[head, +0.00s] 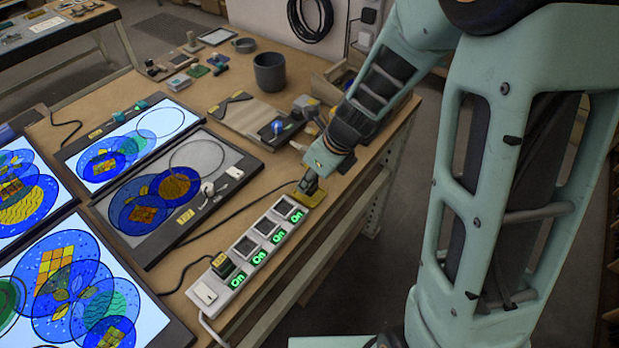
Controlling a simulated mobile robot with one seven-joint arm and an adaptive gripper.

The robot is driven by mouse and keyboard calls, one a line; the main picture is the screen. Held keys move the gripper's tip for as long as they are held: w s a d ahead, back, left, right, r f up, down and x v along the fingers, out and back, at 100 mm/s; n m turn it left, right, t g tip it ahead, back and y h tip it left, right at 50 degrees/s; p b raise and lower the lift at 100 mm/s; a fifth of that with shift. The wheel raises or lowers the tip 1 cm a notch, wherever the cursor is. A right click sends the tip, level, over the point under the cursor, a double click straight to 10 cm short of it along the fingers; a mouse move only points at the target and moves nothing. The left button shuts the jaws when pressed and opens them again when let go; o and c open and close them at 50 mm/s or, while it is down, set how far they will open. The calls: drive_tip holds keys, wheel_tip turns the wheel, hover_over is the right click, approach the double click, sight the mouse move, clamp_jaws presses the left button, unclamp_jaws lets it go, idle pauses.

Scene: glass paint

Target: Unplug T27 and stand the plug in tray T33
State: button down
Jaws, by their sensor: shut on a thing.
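My gripper (309,181) is shut on a small dark plug (304,188), mostly hidden by the fingers. It holds the plug at a small yellow tray (314,200) beside the far end of the power strip. I cannot tell whether the plug touches the tray. A dark cable (240,213) runs from near the plug to the unlit panel (233,158). The white power strip (209,293) has one dark plug (222,265) in its near socket; its other sockets are empty. Green "On" marks glow beside the sockets. The small tags are too small to read.
Lit light tables with blue glass discs lie at the left. A grey cup (270,72), a wooden board (237,113) and a blue-lit item (277,127) stand beyond my gripper. The strip and tray lie near the bench's right edge.

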drive_tip(key=shift+f, duration=0.55)
idle(0.8)
drive_tip(key=c, duration=1.2)
unclamp_jaws()
drive_tip(key=shift+r, duration=0.1)
drive_tip(key=shift+r+p, duration=3.45)
